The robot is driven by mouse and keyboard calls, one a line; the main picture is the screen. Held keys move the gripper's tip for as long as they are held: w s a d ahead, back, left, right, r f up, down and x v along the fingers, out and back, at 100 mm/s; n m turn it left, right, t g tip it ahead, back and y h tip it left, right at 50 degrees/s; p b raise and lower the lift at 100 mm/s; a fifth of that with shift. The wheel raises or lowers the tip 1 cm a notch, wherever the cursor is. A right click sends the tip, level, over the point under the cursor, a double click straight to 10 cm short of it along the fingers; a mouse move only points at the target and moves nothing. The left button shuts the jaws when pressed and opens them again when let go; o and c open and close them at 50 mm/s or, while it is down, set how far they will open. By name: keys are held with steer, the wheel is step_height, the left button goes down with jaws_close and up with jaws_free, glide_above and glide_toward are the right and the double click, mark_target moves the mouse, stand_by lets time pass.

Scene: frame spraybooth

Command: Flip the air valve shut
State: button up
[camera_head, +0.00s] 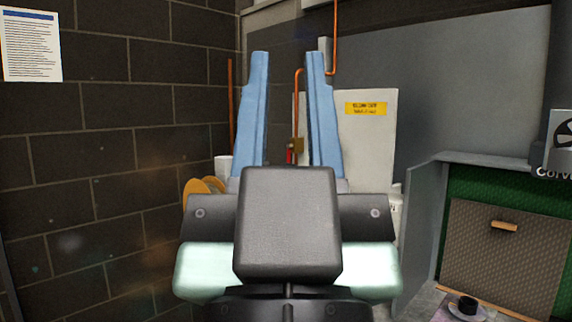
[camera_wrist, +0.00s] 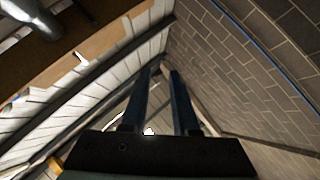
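The air valve appears to be the small brass fitting (camera_head: 295,145) with a red part (camera_head: 289,153) beside it, on a copper pipe (camera_head: 298,100) at the back wall. It shows between my gripper's fingers in the head view, some way beyond them. Its lower part is hidden behind my gripper, and the lever's position is too small to tell. My gripper (camera_head: 288,56) points up with its two blue fingers spread apart and nothing between them. In the wrist view the fingers (camera_wrist: 161,72) are also apart and point toward the roof and upper walls; the valve does not show there.
A dark block wall (camera_head: 120,110) stands at the left. A white panel with a yellow label (camera_head: 367,109) is on the back wall, right of the pipe.

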step_height(320, 180, up, 8)
steer(key=p, duration=0.7)
steer(key=shift+r+p, duration=0.1)
steer(key=shift+p, duration=0.3)
jaws_close()
steer(key=shift+f, duration=0.2)
